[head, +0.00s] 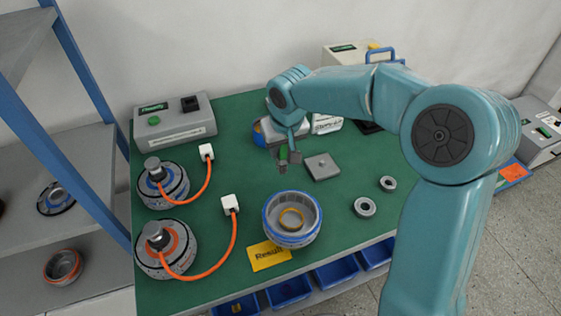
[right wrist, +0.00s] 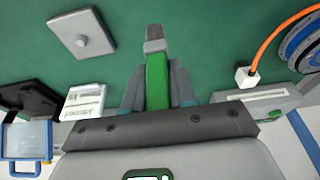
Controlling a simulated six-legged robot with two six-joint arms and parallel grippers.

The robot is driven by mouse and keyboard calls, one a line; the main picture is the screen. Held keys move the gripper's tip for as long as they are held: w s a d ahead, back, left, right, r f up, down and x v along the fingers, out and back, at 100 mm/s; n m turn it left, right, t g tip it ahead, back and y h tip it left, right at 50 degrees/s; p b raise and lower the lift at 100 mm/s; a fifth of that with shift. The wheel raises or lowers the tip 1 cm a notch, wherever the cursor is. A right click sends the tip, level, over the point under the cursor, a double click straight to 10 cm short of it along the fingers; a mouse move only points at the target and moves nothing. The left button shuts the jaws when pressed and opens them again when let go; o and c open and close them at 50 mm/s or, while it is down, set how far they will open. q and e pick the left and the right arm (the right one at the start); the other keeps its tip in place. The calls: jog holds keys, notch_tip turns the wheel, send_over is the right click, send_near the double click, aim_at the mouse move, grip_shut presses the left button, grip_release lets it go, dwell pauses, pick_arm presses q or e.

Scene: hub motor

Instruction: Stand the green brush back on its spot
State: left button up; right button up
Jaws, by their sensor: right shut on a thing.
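My right gripper (head: 288,157) is shut on the green brush (head: 284,153) and holds it over the back middle of the green table. In the right wrist view the brush's green body (right wrist: 157,82) sits between the two fingers, with a grey end pointing away from the gripper. A grey square plate (head: 322,166) with a small raised centre lies on the table just right of the brush, apart from it; it also shows in the right wrist view (right wrist: 80,34). Nothing stands on the plate. I cannot tell whether the brush touches the table. My left gripper is not in view.
A hub with a blue rim (head: 291,219) stands in front, beside a yellow card (head: 269,255). Two wired motors (head: 164,184) (head: 166,249) stand on the left, near a grey tester box (head: 174,122). Two small rings (head: 365,207) (head: 388,184) lie right of the plate.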

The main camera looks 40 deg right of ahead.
aim_at(284, 146)
notch_tip(284, 146, down, 4)
jog(key=shift+f, duration=0.2)
jog(key=shift+w+f, duration=0.1)
jog(key=shift+f, duration=0.2)
jog(key=shift+s+r, duration=0.1)
jog(key=shift+s, duration=0.1)
jog(key=shift+f+b, duration=0.2)
jog(key=shift+b, duration=0.25)
jog(key=o, duration=0.9)
jog(key=shift+w, duration=0.15)
jog(key=shift+o, duration=0.2)
jog(key=shift+r, duration=0.15)
jog(key=p+v, duration=0.1)
jog(key=v, duration=1.1)
jog(key=shift+r, duration=0.1)
